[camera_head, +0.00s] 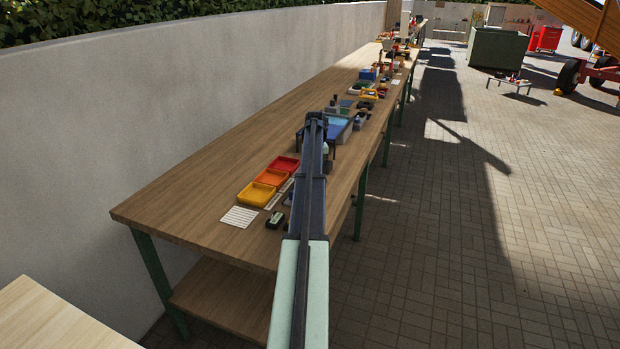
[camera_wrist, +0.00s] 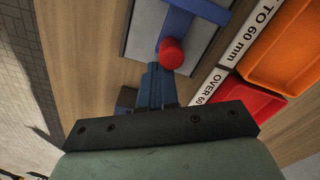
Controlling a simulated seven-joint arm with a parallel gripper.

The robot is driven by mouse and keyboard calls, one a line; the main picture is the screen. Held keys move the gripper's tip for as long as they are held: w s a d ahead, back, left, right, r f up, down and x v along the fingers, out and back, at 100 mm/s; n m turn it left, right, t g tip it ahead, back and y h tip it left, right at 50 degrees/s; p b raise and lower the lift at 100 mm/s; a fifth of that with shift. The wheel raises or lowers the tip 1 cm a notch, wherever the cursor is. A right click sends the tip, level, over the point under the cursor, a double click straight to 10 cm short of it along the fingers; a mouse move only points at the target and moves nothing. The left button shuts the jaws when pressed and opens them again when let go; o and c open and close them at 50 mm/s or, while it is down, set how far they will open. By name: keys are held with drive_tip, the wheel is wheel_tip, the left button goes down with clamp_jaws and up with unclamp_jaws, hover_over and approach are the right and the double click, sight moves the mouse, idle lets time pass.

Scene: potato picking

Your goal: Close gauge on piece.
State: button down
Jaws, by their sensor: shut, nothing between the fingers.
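In the wrist view my gripper (camera_wrist: 162,72) is shut, with its dark fingers together and nothing held. Its tips are right beside a red round knob (camera_wrist: 172,52); I cannot tell whether they touch it. The knob is at the end of a blue bar (camera_wrist: 180,20) that lies over a grey plate (camera_wrist: 145,30) on the wooden bench. These look like parts of the gauge. No piece in the gauge can be made out; the top of the gauge is cut off by the picture edge. In the head view my arm hides the gripper and this spot.
Red (camera_head: 284,164), orange (camera_head: 271,178) and yellow (camera_head: 257,193) trays stand in a row on the bench (camera_head: 185,195), with size labels beside them. A white lined sheet (camera_head: 239,216) and a small dark box (camera_head: 275,220) lie near. More items stand farther along; the bench's left side is clear.

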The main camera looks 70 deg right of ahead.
drive_tip(key=shift+a+f, duration=0.15)
drive_tip(key=shift+a, duration=0.45)
drive_tip(key=shift+a+f, duration=0.15)
drive_tip(key=shift+a, duration=0.4)
idle(0.4)
drive_tip(key=shift+d, duration=0.8)
wheel_tip(320, 180, up, 8)
drive_tip(key=shift+r, duration=0.2)
idle(0.5)
drive_tip(key=shift+w, duration=0.1)
idle(0.3)
